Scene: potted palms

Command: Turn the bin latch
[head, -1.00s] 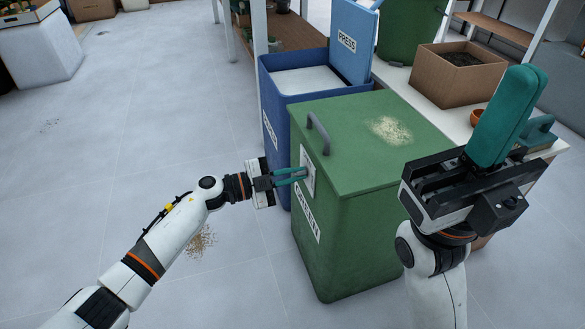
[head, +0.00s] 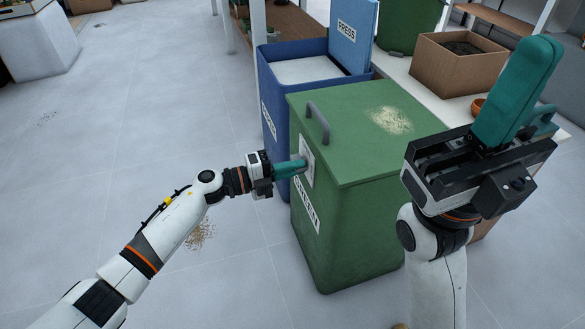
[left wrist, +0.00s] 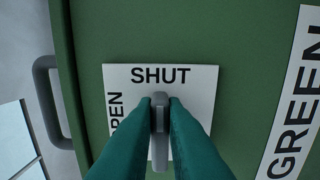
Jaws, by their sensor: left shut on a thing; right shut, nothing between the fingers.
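The green bin (head: 345,235) stands right of centre in the head view with its lid (head: 345,135) down. A white latch plate (head: 307,150) is on its side; the left wrist view shows SHUT and a partly hidden OPEN on it. The grey latch (left wrist: 160,125) lies lengthwise in line with SHUT in that view. My left gripper (head: 302,165) is shut on the latch, one teal finger on each side; in the head view its fingers hide the latch. My right gripper (head: 533,65) is shut and empty, raised at the right.
A blue bin (head: 318,80) with its PRESS lid (head: 352,40) raised stands behind the green bin. A grey handle (head: 318,122) sits on the green lid. A cardboard box (head: 450,75) is on the bench at the back right. The floor at left is mostly clear.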

